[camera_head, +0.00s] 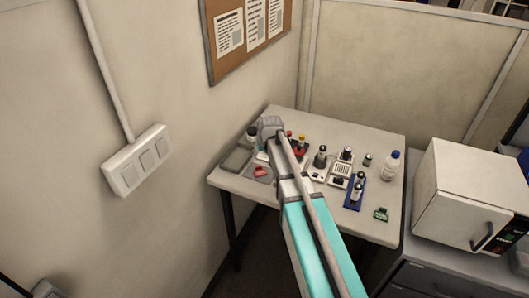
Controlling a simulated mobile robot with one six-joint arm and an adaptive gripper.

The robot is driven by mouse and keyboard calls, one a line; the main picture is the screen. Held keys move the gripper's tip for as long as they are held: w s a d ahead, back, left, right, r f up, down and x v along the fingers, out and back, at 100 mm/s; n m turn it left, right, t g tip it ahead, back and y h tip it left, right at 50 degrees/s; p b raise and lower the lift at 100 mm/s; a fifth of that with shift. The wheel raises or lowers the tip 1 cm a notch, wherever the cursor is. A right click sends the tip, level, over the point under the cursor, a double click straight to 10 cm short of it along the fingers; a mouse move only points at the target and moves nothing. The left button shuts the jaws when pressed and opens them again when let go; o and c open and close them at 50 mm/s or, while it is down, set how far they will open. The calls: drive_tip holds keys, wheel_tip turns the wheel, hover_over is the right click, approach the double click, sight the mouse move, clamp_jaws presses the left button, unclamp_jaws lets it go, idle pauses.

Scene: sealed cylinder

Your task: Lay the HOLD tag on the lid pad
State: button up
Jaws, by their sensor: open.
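My gripper (269,127) is at the far end of my arm, over the left back part of the white table. It is open, but its fingers are small and mostly hidden by the arm. A small red piece (262,171) lies on a dark flat pad at the table's left front, left of my arm; it may be the HOLD tag, but no lettering is legible. A small green piece (381,214) lies near the front right edge. I cannot tell which thing is the lid pad.
The white table (390,233) holds a grey tray (236,159), a blue rack (354,195), a white bottle (390,165) and several small dark vessels. A wall stands at left, a partition behind. A white box-shaped appliance (463,200) stands at right.

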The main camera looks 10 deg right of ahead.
drive_tip(key=shift+s+r, duration=0.1)
drive_tip(key=shift+r, duration=0.05)
idle(0.6)
drive_tip(key=s+f+m+g, duration=0.1)
drive_tip(key=s+g, duration=0.3)
drive_tip(key=s, duration=2.1)
drive_tip(key=shift+s+d+f+m+g+h, duration=0.2)
drive_tip(key=shift+s+d+m+g+h, duration=0.1)
drive_tip(key=shift+m+h, duration=0.1)
